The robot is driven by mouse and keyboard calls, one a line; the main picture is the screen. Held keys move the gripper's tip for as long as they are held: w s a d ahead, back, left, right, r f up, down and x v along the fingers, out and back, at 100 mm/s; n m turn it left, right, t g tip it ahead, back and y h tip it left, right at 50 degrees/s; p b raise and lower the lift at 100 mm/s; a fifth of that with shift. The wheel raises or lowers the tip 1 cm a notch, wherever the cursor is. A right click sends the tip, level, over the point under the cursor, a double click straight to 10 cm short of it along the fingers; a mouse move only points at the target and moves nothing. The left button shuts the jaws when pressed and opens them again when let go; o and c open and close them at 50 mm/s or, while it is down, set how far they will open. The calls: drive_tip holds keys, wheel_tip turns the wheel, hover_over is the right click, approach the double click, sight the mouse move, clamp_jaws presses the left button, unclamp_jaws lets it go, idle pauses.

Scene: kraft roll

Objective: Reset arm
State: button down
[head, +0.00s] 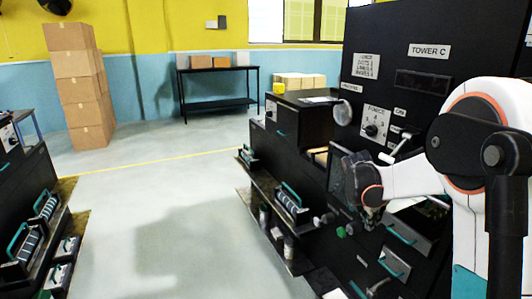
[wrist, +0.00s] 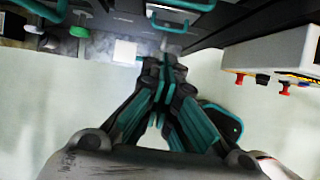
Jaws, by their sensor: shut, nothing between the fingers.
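My gripper (wrist: 160,70) reaches forward from the bottom of the wrist view, its black and teal fingers brought together at the tips with nothing seen between them. In the head view my white arm with orange rings comes in from the right, and its dark end (head: 368,185) is in front of the black Tower C cabinet (head: 430,75). The finger details are hard to make out there. The wrist view shows a teal handle (wrist: 180,5) on the dark cabinet just beyond the fingertips; I cannot tell whether they touch.
A knob panel (head: 374,128) and teal-handled drawers (head: 396,265) are on the cabinet close to my arm. Stacked cartons (head: 80,95) stand at the back left. The middle floor (head: 160,210) is clear.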

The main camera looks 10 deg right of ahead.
drive_tip(key=s+a+r+m+t+y+b, duration=0.1)
drive_tip(key=s+a+r+m+t, duration=0.1)
drive_tip(key=s+a+r+m, duration=0.35)
drive_tip(key=s+a+r+m+t+y+b, duration=0.1)
drive_tip(key=s+a+r+m, duration=0.2)
drive_tip(key=s+a+m, duration=0.35)
drive_tip(key=s+a+f+m+t+y, duration=0.1)
drive_tip(key=s+a+m, duration=0.3)
drive_tip(key=s, duration=0.4)
drive_tip(key=s+a+f+m+t+y+b, duration=0.1)
drive_tip(key=s+a+f+m+y, duration=0.1)
drive_tip(key=s+a+m, duration=0.3)
drive_tip(key=shift+s+a+t, duration=0.3)
drive_tip(key=shift+s+a, duration=0.1)
drive_tip(key=shift+s, duration=1.9)
